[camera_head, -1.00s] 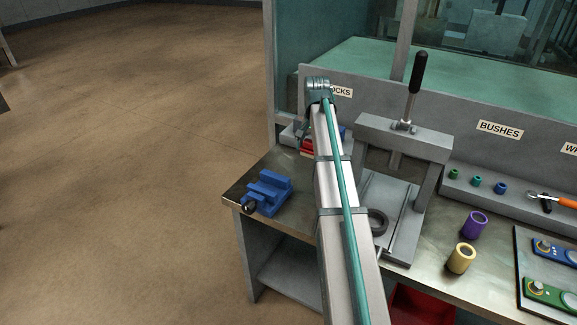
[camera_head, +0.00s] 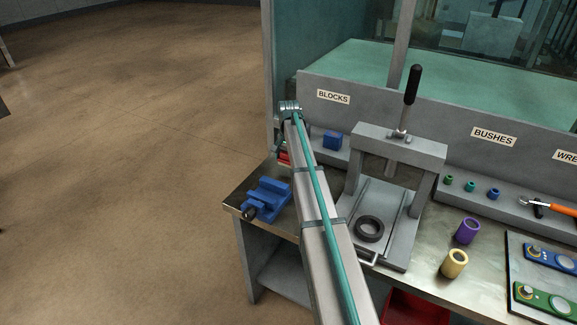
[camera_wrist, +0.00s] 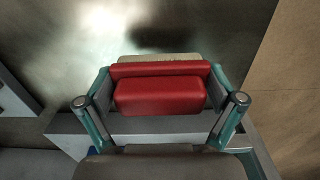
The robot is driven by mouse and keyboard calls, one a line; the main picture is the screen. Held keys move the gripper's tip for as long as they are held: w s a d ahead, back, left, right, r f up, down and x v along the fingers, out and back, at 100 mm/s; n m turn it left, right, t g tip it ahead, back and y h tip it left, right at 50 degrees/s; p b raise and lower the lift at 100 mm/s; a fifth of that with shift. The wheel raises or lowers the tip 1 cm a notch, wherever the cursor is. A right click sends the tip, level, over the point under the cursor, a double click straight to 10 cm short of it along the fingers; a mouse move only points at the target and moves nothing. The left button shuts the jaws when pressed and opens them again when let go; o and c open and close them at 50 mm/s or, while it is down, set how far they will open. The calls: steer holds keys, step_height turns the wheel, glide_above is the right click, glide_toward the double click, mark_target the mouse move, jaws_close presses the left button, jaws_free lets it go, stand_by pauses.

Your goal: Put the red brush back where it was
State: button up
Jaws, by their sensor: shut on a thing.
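My gripper (camera_wrist: 160,88) is shut on the red brush (camera_wrist: 160,98), with one finger at each end of it in the wrist view. The brush has a red body and a pale beige strip along its far edge. In the head view only a small red part of the brush (camera_head: 284,157) shows beside the end of my arm, near the left end of the grey ledge (camera_head: 318,150). My fingers are mostly hidden there by the arm. In the wrist view the brush appears over the ledge's edge and the metal bench top; I cannot tell whether it touches either.
A blue block (camera_head: 333,140) sits on the ledge under the BLOCKS label. A blue vise (camera_head: 267,198) is at the bench's left corner. A grey press (camera_head: 398,150) with an upright lever stands right of my arm. Bare bench top lies between vise and ledge.

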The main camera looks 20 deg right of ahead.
mark_target(288, 166)
steer(key=shift+w+f+p, duration=0.1)
steer(key=shift+f+p, duration=0.2)
steer(key=shift+f, duration=1.35)
steer(key=shift+f, duration=0.1)
steer(key=o, duration=0.9)
steer(key=shift+c, duration=0.2)
step_height(288, 166, up, 12)
steer(key=b, duration=0.2)
steer(key=shift+b, duration=0.35)
